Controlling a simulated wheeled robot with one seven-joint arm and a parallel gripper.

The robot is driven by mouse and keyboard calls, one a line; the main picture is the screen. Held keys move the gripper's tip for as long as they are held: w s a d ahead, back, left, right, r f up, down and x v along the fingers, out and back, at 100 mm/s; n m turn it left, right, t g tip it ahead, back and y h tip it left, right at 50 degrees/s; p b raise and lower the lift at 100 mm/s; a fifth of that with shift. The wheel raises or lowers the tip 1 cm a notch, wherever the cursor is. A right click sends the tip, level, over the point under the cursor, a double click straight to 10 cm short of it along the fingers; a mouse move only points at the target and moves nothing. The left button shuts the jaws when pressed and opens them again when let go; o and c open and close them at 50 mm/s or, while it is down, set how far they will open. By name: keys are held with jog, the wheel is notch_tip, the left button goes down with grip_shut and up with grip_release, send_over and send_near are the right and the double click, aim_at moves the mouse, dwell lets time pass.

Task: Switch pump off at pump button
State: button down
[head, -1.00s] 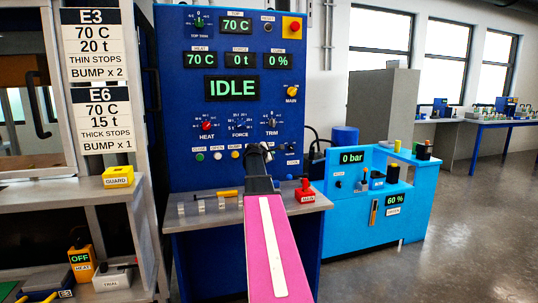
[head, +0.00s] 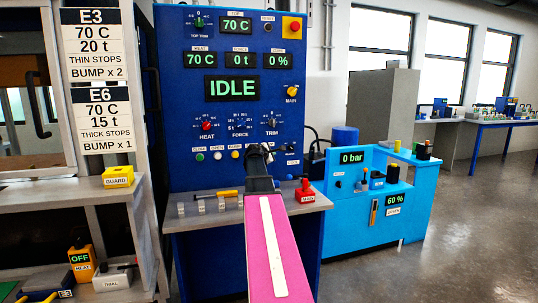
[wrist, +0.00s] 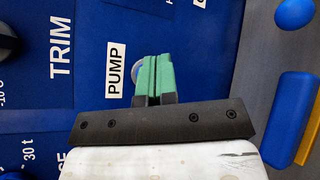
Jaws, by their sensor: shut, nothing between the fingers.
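The blue press panel (head: 172,110) stands in front of me with its display reading IDLE. In the wrist view the white PUMP label (wrist: 117,63) shows beside my gripper (wrist: 152,60). Its green fingers are shut with nothing between them. The pale rounded rim of the pump button (wrist: 136,72) shows at the left edge of the fingers, and the rest is hidden behind them. I cannot tell whether the fingers touch it. In the head view my gripper (head: 262,150) is at the lower panel and hides the button there.
Close, open and bump buttons (head: 217,155) are to the left of my gripper. The trim knob (head: 271,123) is just above it. A light blue pump cabinet (head: 345,215) reads 0 bar. Open floor lies farther right.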

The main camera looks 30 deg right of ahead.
jog(key=shift+s+a, duration=0.2)
jog(key=shift+s, duration=0.6)
jog(key=shift+s+a, duration=0.15)
jog(key=shift+s, duration=0.65)
jog(key=shift+s+a, duration=0.2)
jog(key=shift+s, duration=0.6)
